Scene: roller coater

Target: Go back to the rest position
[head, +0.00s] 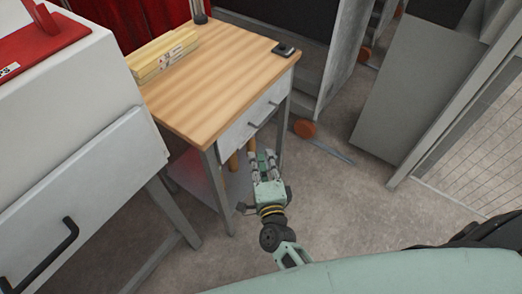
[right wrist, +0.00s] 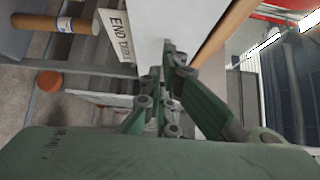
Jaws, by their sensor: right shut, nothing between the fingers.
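My right gripper (head: 263,158) shows in the head view in front of the wooden table, just below its drawer. It is shut and empty. In the right wrist view its green fingers (right wrist: 168,75) come together in front of a pale panel, which seems to be the table's drawer front. In the head view I cannot tell whether the fingertips touch the table. My left gripper is not in view.
The wooden table (head: 215,80) has a drawer with a grey handle (head: 262,114). A yellow stack (head: 163,55) and a small black object (head: 284,49) lie on it. A white cabinet (head: 85,190) stands left. A wheeled cart (head: 335,60) stands behind. The floor (head: 350,215) is clear.

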